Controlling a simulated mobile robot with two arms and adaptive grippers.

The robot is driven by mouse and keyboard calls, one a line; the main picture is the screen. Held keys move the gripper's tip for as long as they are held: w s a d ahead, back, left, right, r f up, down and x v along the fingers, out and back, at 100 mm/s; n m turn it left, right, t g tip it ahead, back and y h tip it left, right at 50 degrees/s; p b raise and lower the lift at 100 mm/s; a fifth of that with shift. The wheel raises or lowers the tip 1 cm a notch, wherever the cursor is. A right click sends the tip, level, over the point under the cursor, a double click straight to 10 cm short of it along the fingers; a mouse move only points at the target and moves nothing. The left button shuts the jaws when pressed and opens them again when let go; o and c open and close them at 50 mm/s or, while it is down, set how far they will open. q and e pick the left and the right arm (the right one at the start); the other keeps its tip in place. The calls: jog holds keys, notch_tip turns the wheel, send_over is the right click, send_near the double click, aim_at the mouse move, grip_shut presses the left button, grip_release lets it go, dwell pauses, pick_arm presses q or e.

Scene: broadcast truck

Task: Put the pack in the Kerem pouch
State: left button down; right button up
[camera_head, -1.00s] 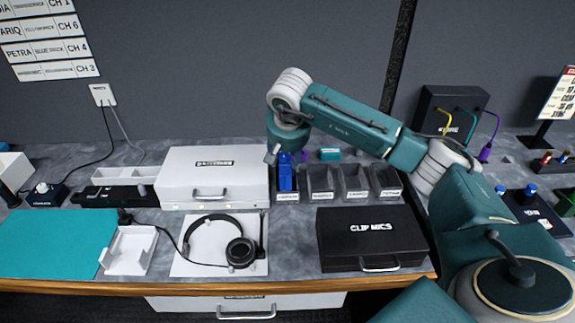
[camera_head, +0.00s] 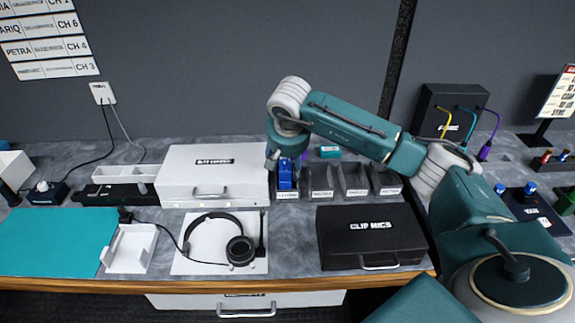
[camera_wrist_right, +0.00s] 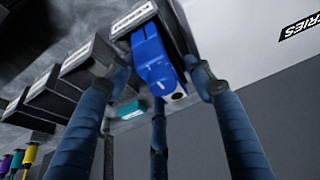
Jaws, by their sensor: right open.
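A blue pack (camera_head: 286,176) is in the leftmost of a row of small grey bins, seen end-on in the right wrist view (camera_wrist_right: 155,58). My right gripper (camera_head: 277,158) is open just above and behind it. In the right wrist view its dark blue fingers (camera_wrist_right: 157,82) are spread around the pack, with gaps on the sides; I cannot tell whether any touches. The bins carry small labels that I cannot read, so I cannot tell which pouch is Kerem's. My left gripper is not in view.
Empty grey bins (camera_head: 355,180) stand right of the pack. A white case (camera_head: 212,175) is close on its left and a black CLIP MICS case (camera_head: 370,236) in front. A headset (camera_head: 240,250) lies on a white sheet. A small teal box (camera_head: 330,152) stands behind the bins.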

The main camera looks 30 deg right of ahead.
jog(key=b+v, duration=0.1)
jog(key=v, duration=1)
dwell(1.3)
